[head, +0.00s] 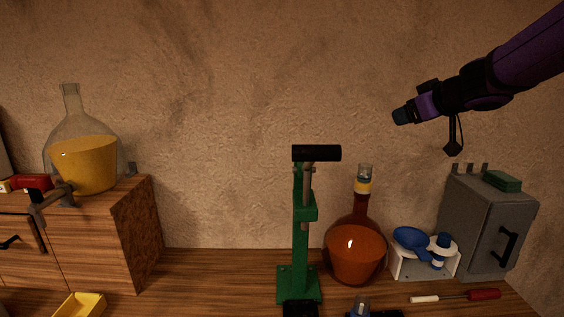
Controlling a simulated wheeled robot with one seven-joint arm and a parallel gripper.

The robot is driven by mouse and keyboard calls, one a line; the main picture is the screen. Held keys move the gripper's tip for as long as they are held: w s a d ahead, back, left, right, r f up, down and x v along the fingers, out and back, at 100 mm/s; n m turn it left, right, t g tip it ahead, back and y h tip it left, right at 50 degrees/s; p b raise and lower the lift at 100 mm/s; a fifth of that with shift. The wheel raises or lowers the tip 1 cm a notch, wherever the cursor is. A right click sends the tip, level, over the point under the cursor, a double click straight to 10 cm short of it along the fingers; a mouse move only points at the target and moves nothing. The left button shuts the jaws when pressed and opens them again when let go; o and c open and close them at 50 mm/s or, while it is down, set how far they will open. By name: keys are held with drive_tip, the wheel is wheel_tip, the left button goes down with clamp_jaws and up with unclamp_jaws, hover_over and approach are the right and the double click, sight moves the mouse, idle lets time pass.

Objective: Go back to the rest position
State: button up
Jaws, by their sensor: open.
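My gripper (403,116) is raised at the upper right in the head view, in front of the bare wall. It is on the end of my purple and black arm, which reaches in from the top right corner. It points left and slightly down, well above the bench. Its jaws are open, and I see nothing held in them. The fingers are small and dark here.
Below stand a green press (299,235), an amber flask (355,250), a white rack (424,265) and a grey cabinet (488,225). A red-handled screwdriver (470,296) lies in front. At left, a yellow-filled flask (85,165) stands on a wooden cabinet (100,250). Air around the gripper is clear.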

drive_tip(key=s+d+m+g+h, duration=0.1)
drive_tip(key=s+d+m+h, duration=0.2)
drive_tip(key=s, duration=0.5)
drive_tip(key=s+d+m+g+h, duration=0.1)
drive_tip(key=s+d+m+h, duration=0.25)
drive_tip(key=s, duration=0.45)
drive_tip(key=s+a+f+g+y, duration=0.1)
drive_tip(key=s+a+f+g, duration=0.1)
drive_tip(key=s, duration=0.7)
drive_tip(key=s+a+f+g+y, duration=0.2)
drive_tip(key=s+a+f, duration=0.3)
drive_tip(key=s, duration=0.4)
drive_tip(key=shift+f+g, duration=0.6)
drive_tip(key=shift+g, duration=0.1)
drive_tip(key=shift+w+n, duration=0.1)
drive_tip(key=shift+n, duration=0.15)
